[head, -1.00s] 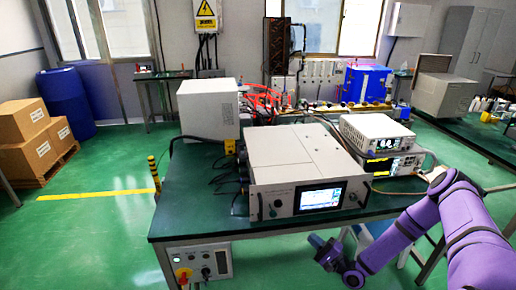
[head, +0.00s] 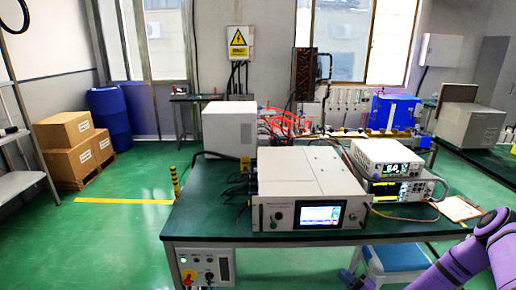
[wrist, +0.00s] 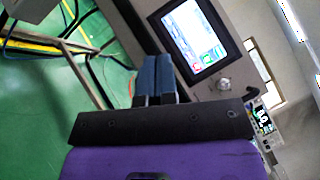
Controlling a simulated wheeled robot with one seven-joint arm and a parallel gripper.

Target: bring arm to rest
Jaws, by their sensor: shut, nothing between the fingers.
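My purple arm (head: 462,262) shows at the lower right of the head view, in front of the table's right part. The gripper end is cut off or hidden there. In the wrist view my gripper (wrist: 156,62) has its two blue-grey fingers side by side, shut, with nothing seen between them. Behind the fingers in that view is the front panel of the microwave generator with its lit screen (wrist: 194,35) and a knob (wrist: 224,85). I cannot tell the gap between fingers and panel. In the head view the generator (head: 308,200) stands on the table.
The dark green table (head: 200,213) also holds a white box (head: 229,128) and two stacked instruments (head: 386,158). A clipboard (head: 456,208) lies at its right end. A control box (head: 205,267) hangs under the front left. A blue stool (head: 398,258) stands below.

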